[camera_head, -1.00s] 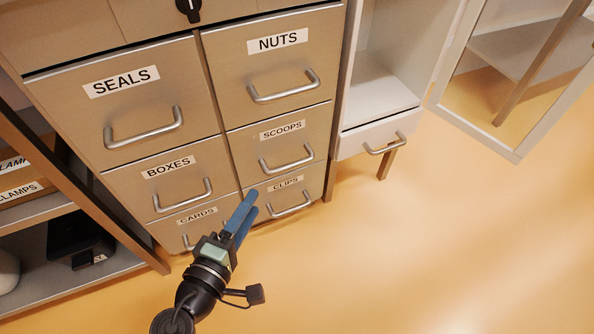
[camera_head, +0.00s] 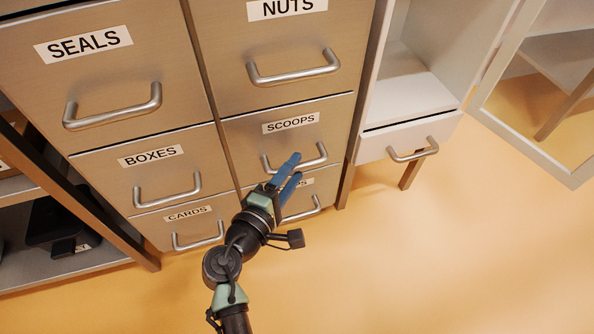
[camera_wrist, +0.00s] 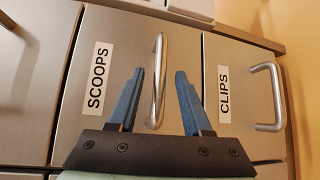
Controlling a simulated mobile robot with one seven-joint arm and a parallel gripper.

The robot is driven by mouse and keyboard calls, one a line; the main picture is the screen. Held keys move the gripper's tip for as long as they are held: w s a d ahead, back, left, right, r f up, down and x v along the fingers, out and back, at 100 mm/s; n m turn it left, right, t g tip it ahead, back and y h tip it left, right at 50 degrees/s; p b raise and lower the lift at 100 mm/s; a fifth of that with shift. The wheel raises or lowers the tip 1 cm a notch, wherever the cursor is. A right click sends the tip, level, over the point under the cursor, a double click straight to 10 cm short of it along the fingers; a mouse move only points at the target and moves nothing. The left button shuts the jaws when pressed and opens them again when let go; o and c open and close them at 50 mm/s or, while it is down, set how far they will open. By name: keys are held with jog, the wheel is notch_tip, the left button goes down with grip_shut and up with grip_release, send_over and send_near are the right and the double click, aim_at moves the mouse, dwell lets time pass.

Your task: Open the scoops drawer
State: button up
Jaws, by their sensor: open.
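The scoops drawer (camera_head: 246,141) is a shut metal drawer front in the right column, below NUTS and above CLIPS. It also shows in the wrist view (camera_wrist: 78,118), turned on its side. Its bar handle (camera_head: 314,163) is partly covered by my fingers in the head view. In the wrist view the handle (camera_wrist: 160,65) runs between my two blue fingers. My gripper (camera_head: 295,166) is open, and it also shows in the wrist view (camera_wrist: 160,75). The fingers point toward the drawer front, one on each side of the handle. I cannot tell whether they touch it.
The clips drawer (camera_wrist: 224,132) and its handle (camera_wrist: 277,97) lie just below. The nuts drawer (camera_head: 230,81) is above, the boxes drawer (camera_head: 168,179) to the left. A white cabinet (camera_head: 405,85) with a small drawer (camera_head: 378,146) stands at right. The floor (camera_head: 420,260) in front is clear.

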jog(key=shift+x, duration=0.95)
grip_shut()
dwell(0.8)
